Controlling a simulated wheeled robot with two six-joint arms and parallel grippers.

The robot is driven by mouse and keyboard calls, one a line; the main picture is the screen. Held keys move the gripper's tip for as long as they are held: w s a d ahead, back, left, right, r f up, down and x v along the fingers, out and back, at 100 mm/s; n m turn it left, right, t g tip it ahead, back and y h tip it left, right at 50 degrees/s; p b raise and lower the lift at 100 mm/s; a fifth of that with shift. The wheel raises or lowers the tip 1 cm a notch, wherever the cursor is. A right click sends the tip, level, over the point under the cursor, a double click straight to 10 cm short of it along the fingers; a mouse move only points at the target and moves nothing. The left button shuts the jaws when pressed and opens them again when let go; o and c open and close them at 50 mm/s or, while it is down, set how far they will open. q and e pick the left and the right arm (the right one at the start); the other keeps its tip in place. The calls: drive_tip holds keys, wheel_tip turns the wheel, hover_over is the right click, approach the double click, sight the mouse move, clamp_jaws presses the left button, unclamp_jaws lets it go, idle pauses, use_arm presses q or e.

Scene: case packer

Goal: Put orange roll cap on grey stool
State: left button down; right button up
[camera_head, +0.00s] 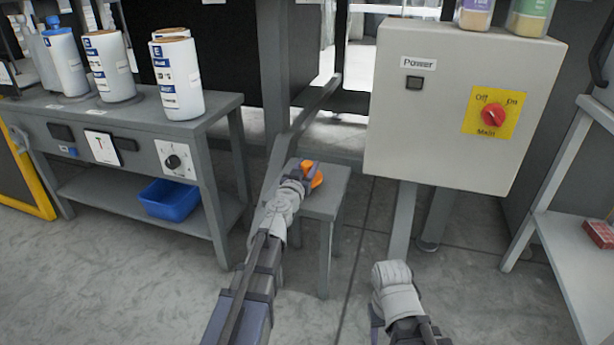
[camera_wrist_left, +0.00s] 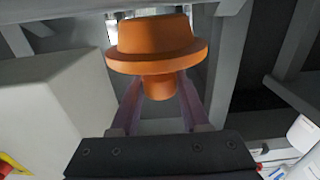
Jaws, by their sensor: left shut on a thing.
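The orange roll cap (camera_head: 311,173) is at the tip of my left gripper (camera_head: 303,179). It also shows large in the left wrist view (camera_wrist_left: 156,45), a flanged disc with a narrower plug between the two fingers. My left gripper is shut on that plug. In the head view the cap is over the top of the grey stool (camera_head: 327,194). I cannot tell whether the cap touches the stool top. My left arm hides part of the stool's left side. My right gripper (camera_head: 374,318) is low at the bottom of the head view, apart from the stool; its fingers are mostly hidden.
A grey workbench (camera_head: 135,122) with white rolls (camera_head: 178,82) and a blue bin (camera_head: 170,200) stands left of the stool. A power cabinet (camera_head: 435,120) stands to the right. A shelf (camera_head: 570,250) is at the far right. The floor in front is clear.

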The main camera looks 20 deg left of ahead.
use_arm(q)
drive_tip(key=shift+f, duration=0.55)
drive_tip(key=shift+r, duration=0.15)
drive_tip(key=shift+c, duration=1.9)
unclamp_jaws()
